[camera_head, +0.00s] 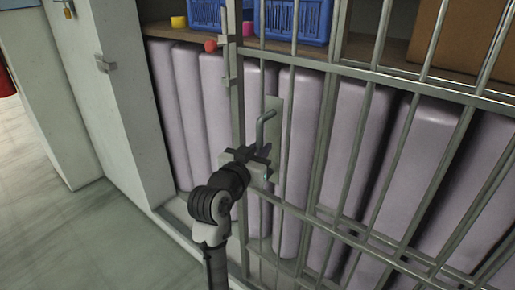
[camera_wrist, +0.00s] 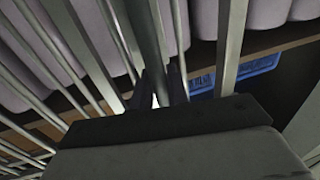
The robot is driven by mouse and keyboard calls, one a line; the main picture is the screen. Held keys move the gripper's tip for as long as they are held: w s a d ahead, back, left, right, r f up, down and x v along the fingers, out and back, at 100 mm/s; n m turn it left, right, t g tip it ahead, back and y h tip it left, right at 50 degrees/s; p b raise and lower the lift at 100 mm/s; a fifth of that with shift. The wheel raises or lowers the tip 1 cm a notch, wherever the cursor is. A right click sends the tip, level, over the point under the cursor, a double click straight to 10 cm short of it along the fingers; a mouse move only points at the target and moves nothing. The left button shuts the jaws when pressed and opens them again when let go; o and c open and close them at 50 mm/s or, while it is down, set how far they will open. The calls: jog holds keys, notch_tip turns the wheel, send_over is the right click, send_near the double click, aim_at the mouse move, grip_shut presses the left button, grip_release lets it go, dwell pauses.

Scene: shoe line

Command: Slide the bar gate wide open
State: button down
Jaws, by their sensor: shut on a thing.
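The bar gate (camera_head: 345,150) is a grey metal frame with upright bars, filling the middle and right of the head view. Its left edge (camera_head: 236,120) stands apart from the white wall post, leaving a barless gap between them. A bent metal handle (camera_head: 265,128) stands on a flat plate near that edge. My gripper (camera_head: 258,157) is at the handle's lower part, shut on it. In the wrist view my gripper's fingers (camera_wrist: 160,90) close around an upright metal piece (camera_wrist: 152,45). The exact contact is dark and partly hidden.
Behind the gate stand several pale purple padded panels (camera_head: 215,105) under a brown shelf (camera_head: 365,50) with blue crates (camera_head: 295,18). The white wall post (camera_head: 125,100) carries a metal catch (camera_head: 104,63). Open floor (camera_head: 90,235) lies at the lower left.

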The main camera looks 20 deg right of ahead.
dwell(0.3)
jog(key=c, duration=1.4)
grip_release()
jog(key=shift+c, duration=0.2)
jog(key=b+v, duration=0.7)
jog(key=v, duration=0.7)
jog(key=shift+b, duration=0.3)
